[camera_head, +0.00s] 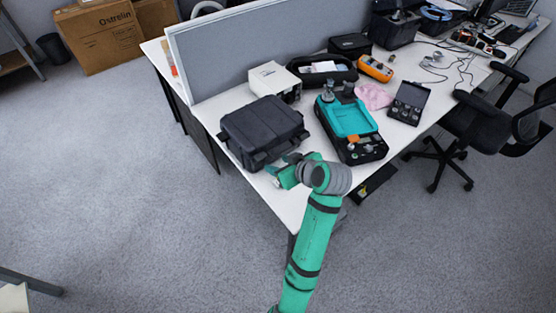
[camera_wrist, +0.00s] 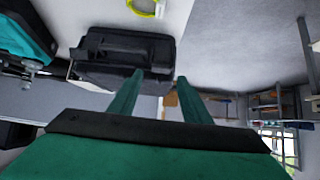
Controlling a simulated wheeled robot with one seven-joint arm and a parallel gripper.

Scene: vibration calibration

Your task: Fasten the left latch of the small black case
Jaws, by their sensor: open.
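A closed black case (camera_head: 262,128) lies flat on the white table in the head view, near the table's front left edge. Its front side with handle and latches faces my arm; the latch positions are too small to tell. The case also shows in the wrist view (camera_wrist: 122,48), beyond my fingers. My gripper (camera_head: 276,174) is at the case's near side in the head view, close to its front right corner; I cannot tell whether it touches. In the wrist view my gripper (camera_wrist: 160,77) has two green fingers apart with nothing between them.
A small open black case (camera_head: 408,102) and a pink cloth (camera_head: 374,96) lie further right.

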